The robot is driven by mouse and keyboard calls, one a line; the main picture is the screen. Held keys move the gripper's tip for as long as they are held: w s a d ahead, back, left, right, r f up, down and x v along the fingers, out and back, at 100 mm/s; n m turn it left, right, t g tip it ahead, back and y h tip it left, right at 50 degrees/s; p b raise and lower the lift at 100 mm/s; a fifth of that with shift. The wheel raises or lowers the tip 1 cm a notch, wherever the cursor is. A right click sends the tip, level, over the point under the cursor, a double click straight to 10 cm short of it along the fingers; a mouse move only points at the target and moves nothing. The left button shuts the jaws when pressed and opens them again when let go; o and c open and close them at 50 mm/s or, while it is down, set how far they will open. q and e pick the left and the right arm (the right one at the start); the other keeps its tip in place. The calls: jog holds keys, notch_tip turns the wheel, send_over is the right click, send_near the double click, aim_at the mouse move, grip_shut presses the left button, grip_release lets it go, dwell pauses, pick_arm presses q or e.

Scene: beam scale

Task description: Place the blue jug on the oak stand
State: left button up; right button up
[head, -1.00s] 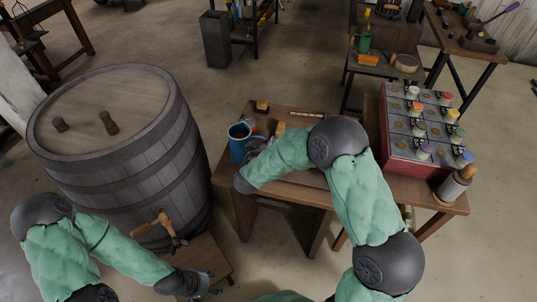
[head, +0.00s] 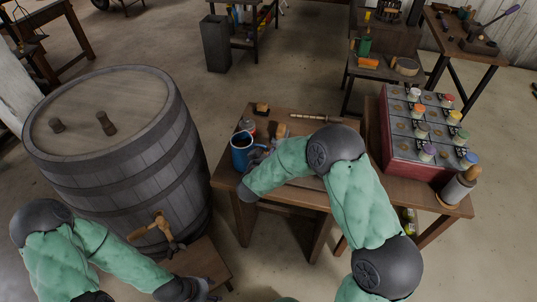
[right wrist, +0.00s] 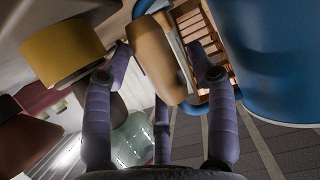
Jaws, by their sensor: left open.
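The blue jug (head: 241,155) is at the left end of the wooden workbench (head: 225,178), upright or nearly so. Its large blue side fills the right of the right wrist view (right wrist: 285,65). My right gripper (head: 258,157) is at the jug's right side, partly hidden by my arm. In the wrist view its fingers (right wrist: 163,75) are around the jug's handle, whose blue curve shows beside the right finger. A low wooden stand (head: 205,263), apparently the oak stand, is below the barrel tap. My left gripper (head: 205,292) is open and empty near its front edge.
A large barrel (head: 115,150) with a wooden tap (head: 155,228) stands left of the bench. A small jar (head: 248,128), a wooden block (head: 262,107) and a brush-like piece (head: 282,130) are close behind the jug. A red case with several jars (head: 425,130) is at right.

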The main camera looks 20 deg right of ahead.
jog(key=shift+r, duration=0.2)
pick_arm(q)
notch_tip(320, 180, up, 4)
jog(key=p, duration=0.4)
pick_arm(e)
jog(key=v, duration=1.2)
pick_arm(q)
jog(key=shift+s, duration=0.1)
pick_arm(e)
jog(key=shift+a+f, duration=0.1)
jog(key=shift+f, duration=0.05)
